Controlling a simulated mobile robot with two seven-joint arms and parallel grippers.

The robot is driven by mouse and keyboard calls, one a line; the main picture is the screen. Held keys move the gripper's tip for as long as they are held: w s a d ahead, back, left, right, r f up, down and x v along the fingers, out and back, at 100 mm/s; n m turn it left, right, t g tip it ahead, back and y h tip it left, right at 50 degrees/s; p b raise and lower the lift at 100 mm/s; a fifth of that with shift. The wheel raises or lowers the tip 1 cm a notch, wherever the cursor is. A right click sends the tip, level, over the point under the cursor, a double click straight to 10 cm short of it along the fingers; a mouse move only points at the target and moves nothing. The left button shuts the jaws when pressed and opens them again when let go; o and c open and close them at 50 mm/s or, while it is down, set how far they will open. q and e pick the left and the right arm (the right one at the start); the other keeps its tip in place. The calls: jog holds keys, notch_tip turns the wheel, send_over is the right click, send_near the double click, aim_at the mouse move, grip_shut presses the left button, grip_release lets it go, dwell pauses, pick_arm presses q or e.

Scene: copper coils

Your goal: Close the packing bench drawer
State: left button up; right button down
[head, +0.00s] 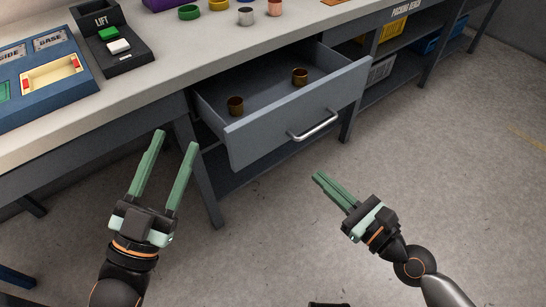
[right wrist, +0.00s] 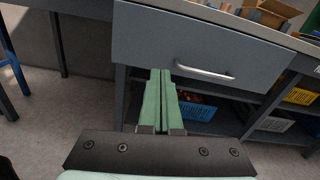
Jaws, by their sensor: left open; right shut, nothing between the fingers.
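The grey packing bench drawer (head: 290,123) is pulled open, sticking out from under the bench top. A silver bar handle (head: 314,126) is on its front. Two copper-coloured coils lie inside, one near the front left (head: 235,105) and one further back (head: 300,76). My left gripper (head: 176,139) is open and empty, left of the drawer. My right gripper (head: 318,177) is shut and empty, in front of and apart from the drawer, below the handle. In the right wrist view the drawer front (right wrist: 195,50) and handle (right wrist: 204,71) are beyond the shut fingers (right wrist: 160,75).
The bench top (head: 160,70) holds a blue tray (head: 45,85), a black LIFT box (head: 105,40) and several coloured rings at the back. Lower shelves hold yellow and blue crates. The floor in front is clear.

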jog(key=m, duration=0.1)
jog(key=p, duration=0.2)
send_near(271, 132)
jog(key=x, duration=0.5)
jog(key=shift+w+f+b, duration=0.1)
jog(key=shift+w+b, duration=0.1)
jog(key=shift+b, duration=0.1)
pick_arm(q)
notch_tip(271, 132, down, 6)
jog(key=w+n+g+y, duration=0.1)
jog(key=n+g+y, duration=0.1)
jog(key=shift+w+a, duration=0.25)
jog(key=shift+a, duration=0.15)
pick_arm(e)
jog(key=shift+w+a, duration=0.45)
jog(key=shift+w, duration=0.15)
pick_arm(q)
jog(key=shift+r, duration=0.1)
